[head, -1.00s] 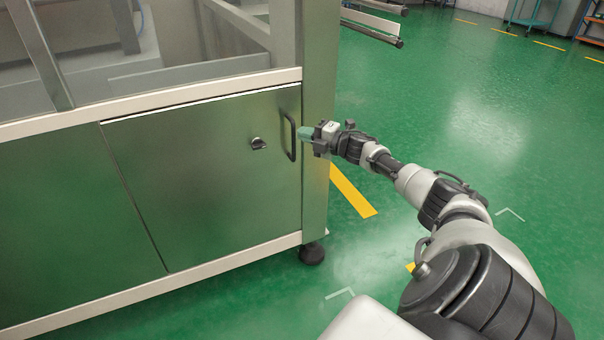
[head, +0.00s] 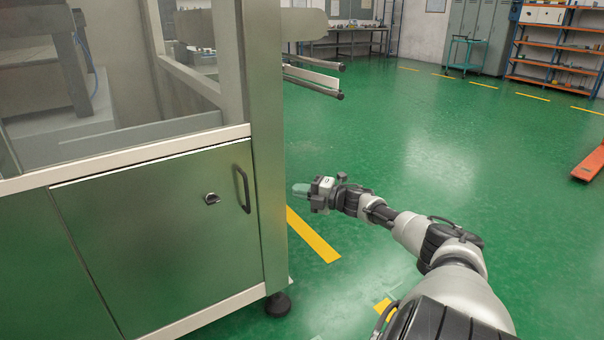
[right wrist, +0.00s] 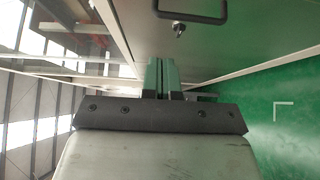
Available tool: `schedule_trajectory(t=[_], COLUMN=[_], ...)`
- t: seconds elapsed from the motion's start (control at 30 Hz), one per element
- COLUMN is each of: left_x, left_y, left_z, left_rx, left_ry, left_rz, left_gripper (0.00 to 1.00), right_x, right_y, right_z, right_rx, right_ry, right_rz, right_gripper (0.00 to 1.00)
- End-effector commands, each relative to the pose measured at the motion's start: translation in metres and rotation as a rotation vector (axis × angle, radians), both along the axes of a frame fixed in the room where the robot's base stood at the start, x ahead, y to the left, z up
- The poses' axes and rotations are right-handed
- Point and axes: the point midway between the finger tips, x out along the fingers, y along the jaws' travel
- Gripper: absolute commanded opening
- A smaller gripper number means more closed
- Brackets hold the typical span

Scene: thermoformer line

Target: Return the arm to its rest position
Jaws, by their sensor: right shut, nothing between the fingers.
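My right gripper (head: 301,190) is at the end of my outstretched right arm (head: 400,225), right of the machine's corner post in the head view. It is shut and empty, with its green fingertips pointing left. In the right wrist view the two fingers (right wrist: 162,75) lie side by side, pointing toward the machine front. The cabinet door (head: 150,225) is closed flush in the machine, with a black bar handle (head: 242,188) and a small latch (head: 211,199). The gripper is apart from the handle, which also shows in the right wrist view (right wrist: 193,20). My left gripper is out of view.
The machine frame (head: 268,140) fills the left side, on a black foot (head: 278,304). Rails (head: 312,82) stick out from it above the gripper. Green floor is open to the right. A shelf rack (head: 560,55), a cart (head: 465,55) and an orange object (head: 590,163) stand farther off.

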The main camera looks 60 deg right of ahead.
Motion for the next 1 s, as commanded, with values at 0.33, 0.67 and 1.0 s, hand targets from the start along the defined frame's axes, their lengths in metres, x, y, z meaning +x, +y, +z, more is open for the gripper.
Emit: schedule_trajectory(t=[0.33, 0.67, 1.0], left_x=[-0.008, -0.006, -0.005], left_y=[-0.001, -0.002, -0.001], left_z=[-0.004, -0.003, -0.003], left_rx=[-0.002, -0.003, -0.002], left_ry=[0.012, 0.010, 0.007], left_rz=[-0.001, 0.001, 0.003], left_gripper=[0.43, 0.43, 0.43], right_x=[-0.004, -0.004, -0.012], right_y=[-0.003, -0.002, 0.045], right_z=[0.000, 0.000, -0.136], right_rx=[0.000, 0.000, 0.255], right_ry=[0.000, 0.000, 0.193], right_rz=[0.000, 0.000, -0.195], right_gripper=[0.00, 0.00, 0.00])
